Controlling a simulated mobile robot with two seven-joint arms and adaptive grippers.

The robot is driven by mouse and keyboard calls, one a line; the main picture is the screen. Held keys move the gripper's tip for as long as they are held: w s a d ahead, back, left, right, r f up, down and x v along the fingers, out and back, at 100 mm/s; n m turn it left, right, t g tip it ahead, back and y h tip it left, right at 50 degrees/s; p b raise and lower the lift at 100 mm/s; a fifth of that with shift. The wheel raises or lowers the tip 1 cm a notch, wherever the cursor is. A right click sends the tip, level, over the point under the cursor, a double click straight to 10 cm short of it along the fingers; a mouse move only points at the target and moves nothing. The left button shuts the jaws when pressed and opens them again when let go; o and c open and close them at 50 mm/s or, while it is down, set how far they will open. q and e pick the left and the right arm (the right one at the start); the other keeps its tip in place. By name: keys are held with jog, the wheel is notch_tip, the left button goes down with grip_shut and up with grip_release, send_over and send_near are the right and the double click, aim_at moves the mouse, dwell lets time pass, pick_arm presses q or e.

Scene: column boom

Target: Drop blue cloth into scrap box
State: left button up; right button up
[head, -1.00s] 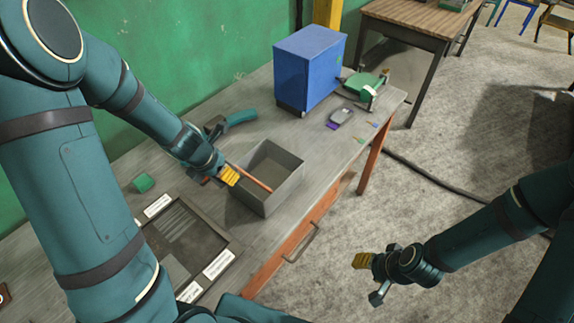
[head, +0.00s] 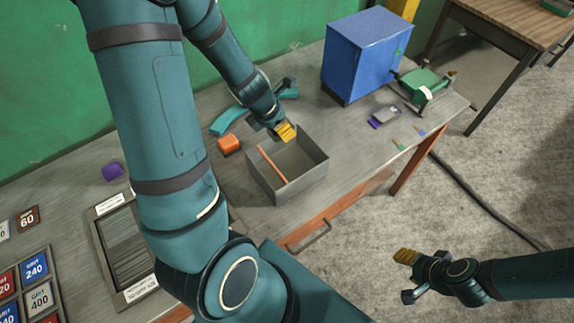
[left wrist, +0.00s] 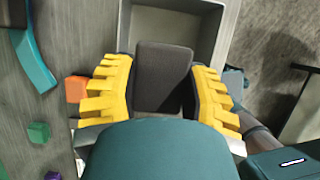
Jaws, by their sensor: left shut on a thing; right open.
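The grey open box (head: 302,186), which I take as the scrap box, stands on the workbench. An orange strip shows inside it. My left gripper (head: 285,131) is over its back edge, shut on a dark grey, block-like thing (left wrist: 163,75) held between the yellow fingers. The box (left wrist: 150,18) lies just beyond this thing in the left wrist view. I cannot make the held thing out as a blue cloth, and no other cloth is clear in view. My right gripper (head: 406,257) is open and empty, off the bench at the lower right.
An orange block (head: 228,145) and a teal curved piece (head: 228,119) lie left of the box. A blue cabinet (head: 362,60) and a green tool (head: 425,84) stand at the back right. A purple block (head: 112,172) and grit-labelled trays (head: 36,268) are at the left.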

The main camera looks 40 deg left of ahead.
pick_arm(q)
jog(key=shift+f, duration=0.9)
notch_tip(320, 180, down, 3)
jog(key=shift+r+b, duration=0.1)
jog(key=shift+b, duration=0.7)
jog(key=o, duration=1.3)
jog(key=shift+v, duration=6)
